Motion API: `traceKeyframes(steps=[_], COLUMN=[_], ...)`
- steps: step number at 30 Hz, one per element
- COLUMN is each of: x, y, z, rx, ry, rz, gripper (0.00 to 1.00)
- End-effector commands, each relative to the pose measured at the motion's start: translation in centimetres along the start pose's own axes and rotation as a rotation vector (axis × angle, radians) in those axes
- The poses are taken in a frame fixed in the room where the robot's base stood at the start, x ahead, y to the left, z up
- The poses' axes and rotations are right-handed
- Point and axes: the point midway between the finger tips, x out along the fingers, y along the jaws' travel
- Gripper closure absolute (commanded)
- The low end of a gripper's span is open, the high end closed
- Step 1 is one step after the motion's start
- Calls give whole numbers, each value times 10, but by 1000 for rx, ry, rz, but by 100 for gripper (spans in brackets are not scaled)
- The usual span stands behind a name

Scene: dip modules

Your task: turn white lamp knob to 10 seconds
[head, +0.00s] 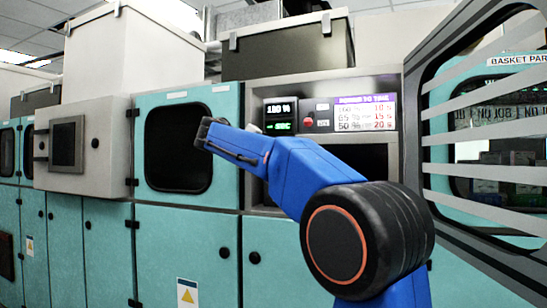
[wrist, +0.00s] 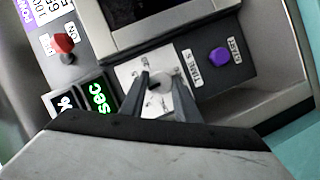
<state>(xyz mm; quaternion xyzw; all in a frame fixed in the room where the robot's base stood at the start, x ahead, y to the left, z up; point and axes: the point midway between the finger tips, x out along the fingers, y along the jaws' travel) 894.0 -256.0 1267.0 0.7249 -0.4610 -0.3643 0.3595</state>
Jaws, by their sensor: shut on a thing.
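The white knob (wrist: 159,82) sits on a pale square plate (wrist: 128,74) beside a "TIME S" label in the wrist view. My gripper (wrist: 163,77) has its two dark fingers on either side of the knob, shut on it. The fingers hide part of the knob and plate, and I cannot read its setting. In the head view, the green screen (head: 281,127) sits below a white percent readout (head: 281,108).
A purple START button (wrist: 219,57) is right of the knob and a red knob (wrist: 63,44) is at upper left. A power-to-time chart (head: 364,113) is right of the screens. A striped glass door (head: 490,130) stands at the right.

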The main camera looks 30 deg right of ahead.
Motion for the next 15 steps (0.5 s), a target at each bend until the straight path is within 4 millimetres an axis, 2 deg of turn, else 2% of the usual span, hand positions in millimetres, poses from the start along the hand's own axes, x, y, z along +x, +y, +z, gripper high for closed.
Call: traceKeyframes(steps=[15], x=[0], y=[-2], z=[1], rx=[63], ry=[-4], rz=[-29], gripper=[94])
